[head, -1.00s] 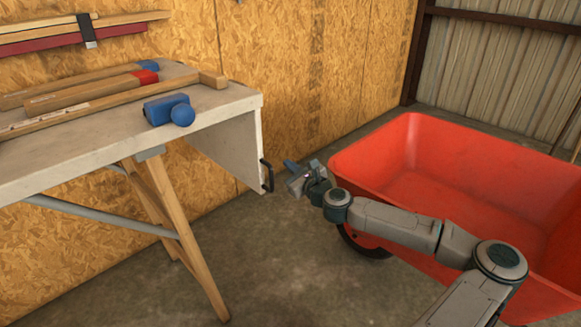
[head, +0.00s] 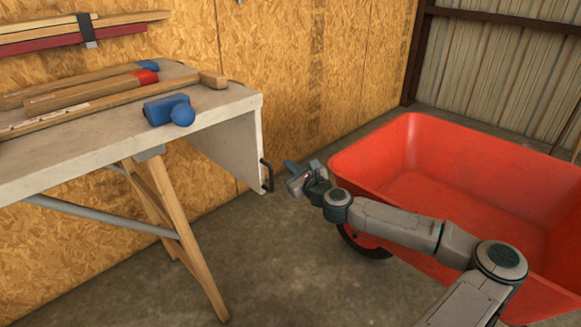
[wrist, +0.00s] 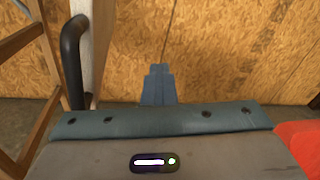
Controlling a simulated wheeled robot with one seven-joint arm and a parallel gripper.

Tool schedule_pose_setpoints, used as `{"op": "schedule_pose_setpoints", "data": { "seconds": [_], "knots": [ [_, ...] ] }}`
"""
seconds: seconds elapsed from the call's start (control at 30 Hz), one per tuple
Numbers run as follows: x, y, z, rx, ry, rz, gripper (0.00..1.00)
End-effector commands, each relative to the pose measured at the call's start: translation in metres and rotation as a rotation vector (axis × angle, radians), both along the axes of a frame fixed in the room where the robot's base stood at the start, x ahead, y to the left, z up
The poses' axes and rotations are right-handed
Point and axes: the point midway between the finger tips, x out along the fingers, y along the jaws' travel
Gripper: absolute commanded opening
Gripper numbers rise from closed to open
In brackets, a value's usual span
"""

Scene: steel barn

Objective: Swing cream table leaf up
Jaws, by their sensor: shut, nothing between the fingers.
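The cream table leaf (head: 231,150) hangs down at the right end of the cream table (head: 80,139). A black bar handle (head: 267,175) is fixed to its outer face near the lower edge. In the wrist view the handle (wrist: 73,62) stands at the left, with the leaf's edge (wrist: 99,40) beside it. My gripper (head: 291,167) is just right of the handle and apart from it. In the wrist view its blue-grey fingers (wrist: 158,86) are together with nothing between them.
A red wheelbarrow tub (head: 440,190) stands close behind and right of my arm. A wooden trestle leg (head: 185,240) supports the table. A chipboard wall (head: 290,70) is behind.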

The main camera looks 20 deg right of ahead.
Motion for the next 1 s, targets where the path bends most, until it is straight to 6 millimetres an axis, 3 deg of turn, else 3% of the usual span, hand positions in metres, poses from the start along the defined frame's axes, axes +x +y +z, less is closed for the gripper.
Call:
{"op": "schedule_pose_setpoints", "data": {
  "seconds": [0.37,0.47,0.5,0.83,1.0],
  "knots": [
    [0.0,0.0,0.0,0.0,0.0,0.0,0.0],
    [0.0,0.0,0.0,0.0,0.0,0.0,0.26],
    [0.0,0.0,0.0,0.0,0.0,0.0,0.3],
    [-0.003,-0.001,0.0,0.0,0.0,0.0,0.3],
    [-0.021,-0.004,0.002,0.002,0.001,-0.001,0.3]
  ]
}}
